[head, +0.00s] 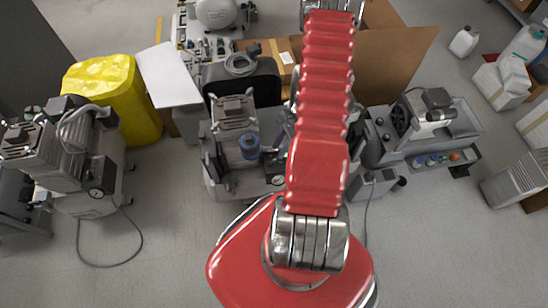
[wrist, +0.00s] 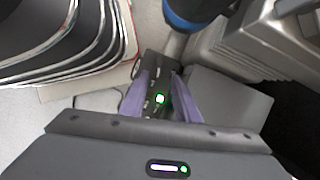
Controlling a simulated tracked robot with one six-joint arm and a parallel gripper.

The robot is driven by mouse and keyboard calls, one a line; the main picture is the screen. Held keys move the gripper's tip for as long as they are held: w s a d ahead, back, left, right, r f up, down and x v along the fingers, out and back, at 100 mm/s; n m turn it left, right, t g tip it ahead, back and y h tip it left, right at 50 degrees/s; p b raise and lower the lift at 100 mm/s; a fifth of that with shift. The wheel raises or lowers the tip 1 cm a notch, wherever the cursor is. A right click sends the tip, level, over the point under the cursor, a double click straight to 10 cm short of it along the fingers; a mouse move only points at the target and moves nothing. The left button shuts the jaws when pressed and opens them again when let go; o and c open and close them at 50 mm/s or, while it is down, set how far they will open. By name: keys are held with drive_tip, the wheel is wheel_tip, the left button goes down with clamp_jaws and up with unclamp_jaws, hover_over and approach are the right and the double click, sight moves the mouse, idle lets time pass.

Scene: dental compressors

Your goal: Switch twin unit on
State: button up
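In the wrist view, my gripper (wrist: 160,76) has two purple fingers that stand apart, with nothing seen held between them. A dark narrow panel (wrist: 156,68) with small pale markings shows between and beyond the fingers. A bright green spot (wrist: 160,99) shows on it; I cannot tell if it is a lamp or a lit switch. In the head view, my red arm hides the gripper and part of the middle grey compressor (head: 233,109). I cannot tell for certain which machine is the twin unit. Contact between fingertips and panel cannot be judged.
Another compressor (head: 75,155) stands at the left by a yellow covered bin (head: 115,92). A grey machine (head: 425,125) stands right of my arm. A blue-banded cylinder (wrist: 190,18) and ribbed grey housing (wrist: 235,55) are close to the fingers. The front floor is largely clear.

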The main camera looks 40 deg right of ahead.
sight(273, 160)
drive_tip(key=shift+x, duration=3.2)
clamp_jaws()
